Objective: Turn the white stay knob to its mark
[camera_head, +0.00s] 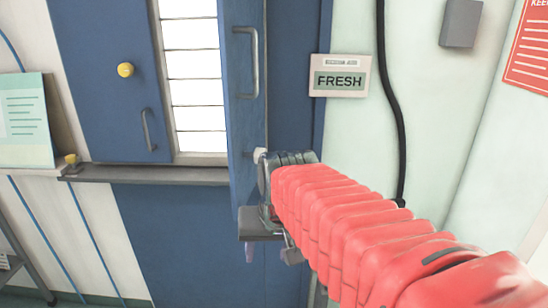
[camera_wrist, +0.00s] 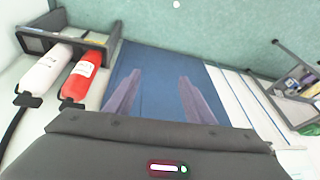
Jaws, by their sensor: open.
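The white stay knob (camera_head: 259,153) shows in the head view at the edge of the open blue door leaf (camera_head: 244,130), just left of my dark wrist, which may cover part of it. Its mark cannot be made out. My gripper (camera_head: 270,254) hangs below the knob in front of the blue panelling, with its fingers pointing down. In the wrist view my gripper (camera_wrist: 157,74) has two purple-grey fingers spread apart with nothing between them. The knob cannot be made out in the wrist view.
A dark ledge (camera_head: 150,174) runs left of the leaf, with a yellow knob (camera_head: 71,160) at its end. Another yellow knob (camera_head: 125,70) is on a blue shutter. A FRESH sign (camera_head: 340,80) and black cable (camera_head: 393,110) are on the right. Red (camera_wrist: 80,78) and white (camera_wrist: 45,72) cylinders stand left.

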